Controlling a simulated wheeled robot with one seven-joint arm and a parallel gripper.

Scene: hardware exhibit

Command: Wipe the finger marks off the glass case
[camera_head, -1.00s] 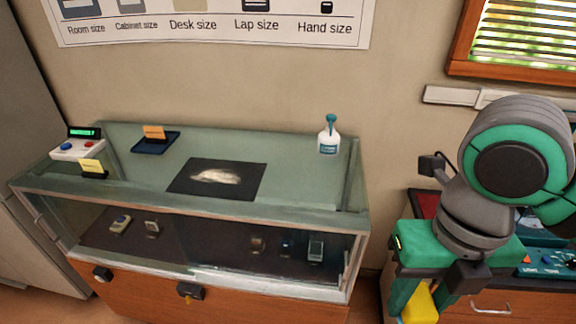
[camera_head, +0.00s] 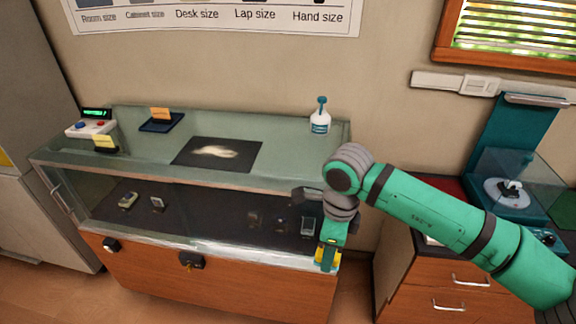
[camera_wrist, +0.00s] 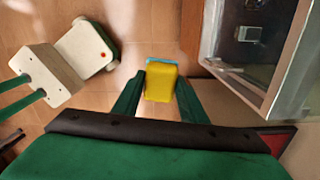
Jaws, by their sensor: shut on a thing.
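The glass case (camera_head: 90,165) stands on a wooden base against the wall. Whitish smears (camera_head: 215,250) run along the lower edge of its front pane. My gripper (camera_head: 326,262) is at the right front corner of the case, pointing down. It is shut on a yellow and blue sponge (camera_wrist: 161,84), which the wrist view shows between the two green fingers. In the wrist view the case front (camera_wrist: 240,60) is to the right of the sponge, with a gap between them. A white spray bottle (camera_head: 320,122) stands on the case top at the right.
A black mat with a pale smudge (camera_head: 190,150), a blue tray (camera_head: 160,122) and a small device with a green display (camera_head: 92,124) lie on the case top. A lock (camera_head: 192,260) sticks out at the front. A drawer cabinet (camera_head: 450,285) stands right.

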